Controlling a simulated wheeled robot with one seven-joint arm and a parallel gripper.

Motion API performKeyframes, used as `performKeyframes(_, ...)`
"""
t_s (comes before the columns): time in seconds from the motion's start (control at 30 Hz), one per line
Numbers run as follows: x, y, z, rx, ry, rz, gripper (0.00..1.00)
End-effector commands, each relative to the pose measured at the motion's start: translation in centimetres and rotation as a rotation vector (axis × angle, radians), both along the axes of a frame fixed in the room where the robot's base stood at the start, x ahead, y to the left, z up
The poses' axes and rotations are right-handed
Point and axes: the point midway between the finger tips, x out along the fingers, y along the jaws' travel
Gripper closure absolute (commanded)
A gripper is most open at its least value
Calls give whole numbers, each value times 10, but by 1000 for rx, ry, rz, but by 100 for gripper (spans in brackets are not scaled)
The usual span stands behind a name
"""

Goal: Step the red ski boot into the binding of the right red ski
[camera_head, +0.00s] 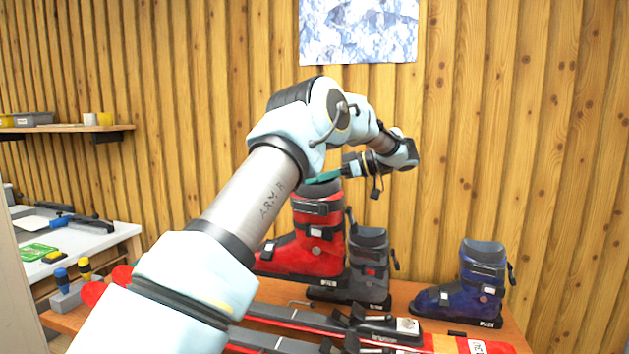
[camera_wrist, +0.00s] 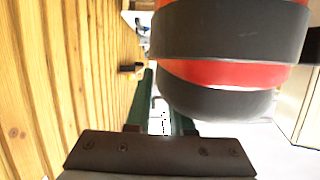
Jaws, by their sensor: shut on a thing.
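The red ski boot (camera_head: 318,238) is upright behind the dark grey boot, toe to the left. My arm partly hides its toe, and I cannot tell whether its sole touches the bench. My gripper (camera_head: 325,177) is shut on its cuff top; in the wrist view the boot's black and red cuff (camera_wrist: 230,70) fills the upper right beside my green fingers (camera_wrist: 165,105). Two red skis, a rear one (camera_head: 290,314) and a front one (camera_head: 255,342), lie across the bench front, partly behind my arm. A black binding (camera_head: 375,326) shows on them, apart from the boot.
A dark grey boot (camera_head: 369,270) stands in front of the red boot's heel side. A blue boot (camera_head: 468,285) stands at the right of the wooden bench (camera_head: 515,333). A white side table (camera_head: 110,238) with tools is at the left. A plank wall (camera_head: 520,120) closes the back.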

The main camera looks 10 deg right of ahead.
Motion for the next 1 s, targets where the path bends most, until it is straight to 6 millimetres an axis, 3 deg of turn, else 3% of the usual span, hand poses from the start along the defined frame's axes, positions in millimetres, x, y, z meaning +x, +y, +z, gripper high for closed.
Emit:
performKeyframes(0.27, 0, 0, -10, 1, -4, 1, 100)
performKeyframes(1.0, 0, 1, -62, 1, -4, 1, 100)
